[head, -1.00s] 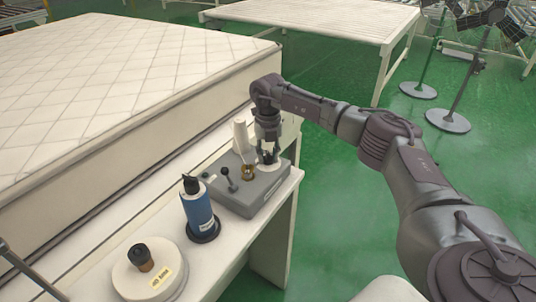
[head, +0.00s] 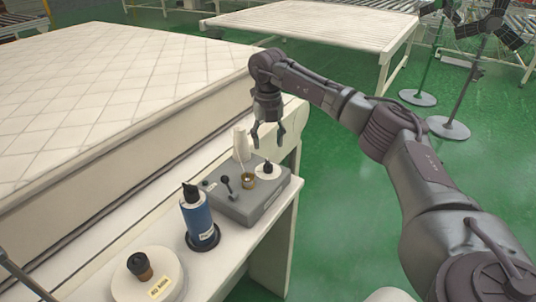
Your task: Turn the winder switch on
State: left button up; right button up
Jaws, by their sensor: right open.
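A grey control box (head: 258,205) sits on the white table. On its top are a black lever (head: 226,183), a brass-coloured part (head: 248,181) and a round white dial with a small black knob (head: 267,168). I cannot tell from labels which of these is the winder switch. My right gripper (head: 268,138) is open and empty, pointing down above the dial and apart from it. The black knob stands clear below the fingers. My left gripper is not in view.
A blue bottle (head: 199,222) stands left of the box. A round white piece with a dark knob (head: 150,285) is at the front left. A white cone (head: 241,143) rises behind the box. A large mattress (head: 110,85) lies beyond the table (head: 235,250).

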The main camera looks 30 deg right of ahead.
jog(key=shift+r, duration=1.75)
